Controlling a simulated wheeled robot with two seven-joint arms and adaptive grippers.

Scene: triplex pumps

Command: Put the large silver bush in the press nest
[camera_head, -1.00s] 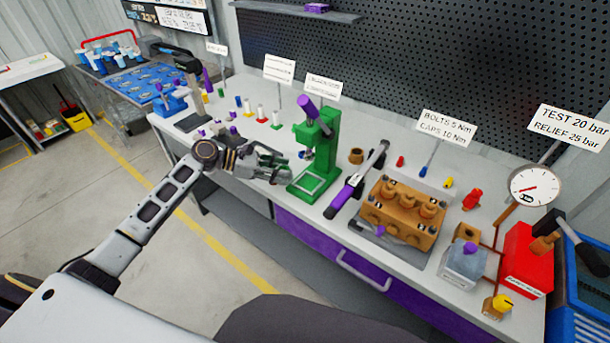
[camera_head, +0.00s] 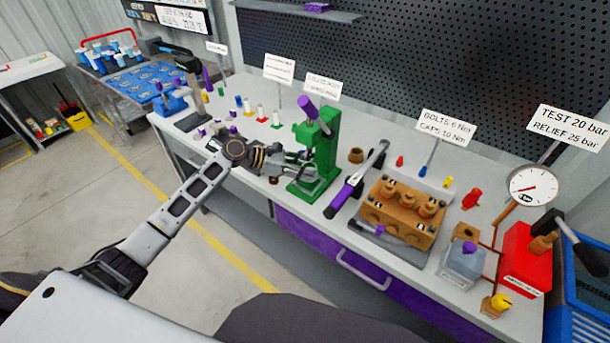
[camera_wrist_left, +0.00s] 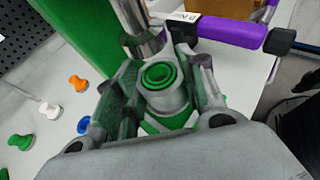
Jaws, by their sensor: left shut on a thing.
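The green press (camera_head: 328,135) with a purple lever handle stands at the middle of the bench. My left gripper (camera_head: 303,158) reaches in from the left, its fingers inside the press frame, above the green base. In the left wrist view, the large silver bush (camera_wrist_left: 168,101), a grey ring with green inside its bore, is upright between the two fingers of my left gripper (camera_wrist_left: 165,92), which is shut on it. The press nest is hidden below the bush, so I cannot tell if they touch. The silver ram (camera_wrist_left: 140,25) is beside and behind the bush. My right gripper is not in view.
A purple-handled torque wrench (camera_head: 343,197) lies right of the press, near the brown pump block (camera_head: 402,214). Small coloured parts (camera_head: 262,114) stand left of the press. In the left wrist view, orange, white and green spools (camera_wrist_left: 50,110) stand on the bench.

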